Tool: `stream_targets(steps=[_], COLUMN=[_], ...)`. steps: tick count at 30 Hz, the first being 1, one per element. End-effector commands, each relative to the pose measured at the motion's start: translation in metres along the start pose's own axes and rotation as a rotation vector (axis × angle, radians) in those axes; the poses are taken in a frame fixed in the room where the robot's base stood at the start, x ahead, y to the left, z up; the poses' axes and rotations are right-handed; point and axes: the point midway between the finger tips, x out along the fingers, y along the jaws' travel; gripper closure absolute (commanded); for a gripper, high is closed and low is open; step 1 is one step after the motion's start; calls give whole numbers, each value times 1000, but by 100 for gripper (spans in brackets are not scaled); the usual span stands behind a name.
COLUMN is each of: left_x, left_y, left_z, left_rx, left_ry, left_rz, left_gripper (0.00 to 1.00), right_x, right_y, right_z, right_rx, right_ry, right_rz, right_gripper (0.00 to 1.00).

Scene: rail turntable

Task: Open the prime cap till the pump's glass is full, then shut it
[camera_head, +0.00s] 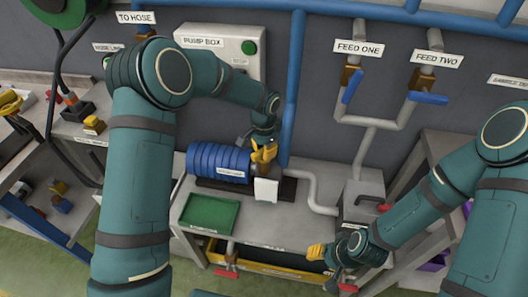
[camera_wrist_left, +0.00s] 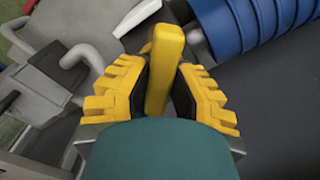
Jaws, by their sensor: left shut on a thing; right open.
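The pump has a blue ribbed motor (camera_head: 222,161) and a pale front part (camera_head: 266,190) on the grey bench. My left gripper (camera_head: 264,154) is above the pump's front part. In the left wrist view, its yellow fingers (camera_wrist_left: 160,95) are shut on an upright yellow bar (camera_wrist_left: 166,50), which looks like the grip of the prime cap. The blue ribs also show in that view (camera_wrist_left: 250,22). I cannot make out the pump's glass or its level. My right gripper (camera_head: 318,252) is open and low, beside the bench's right front corner; my wrist partly hides it.
A red-handled valve (camera_head: 228,272) is below the bench front. Grey pipe (camera_head: 318,190) runs right from the pump. Two blue feed levers (camera_head: 352,86) (camera_head: 428,98) are on the wall pipes.

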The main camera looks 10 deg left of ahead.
Motion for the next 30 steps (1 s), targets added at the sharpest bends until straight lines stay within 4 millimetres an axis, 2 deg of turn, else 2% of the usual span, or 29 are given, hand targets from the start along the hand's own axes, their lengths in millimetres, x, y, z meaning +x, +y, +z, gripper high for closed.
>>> stream_targets(steps=[15, 30], left_x=[2, 2], left_y=[1, 1], left_z=[1, 1], left_rx=[-419, -561], left_ry=[-5, -6], left_rz=[2, 3], left_gripper=[100, 100], right_x=[7, 8], right_y=[2, 3], right_z=[1, 1], right_rx=[-1, -1], right_ry=[-2, -1], right_rz=[0, 0], right_gripper=[53, 53])
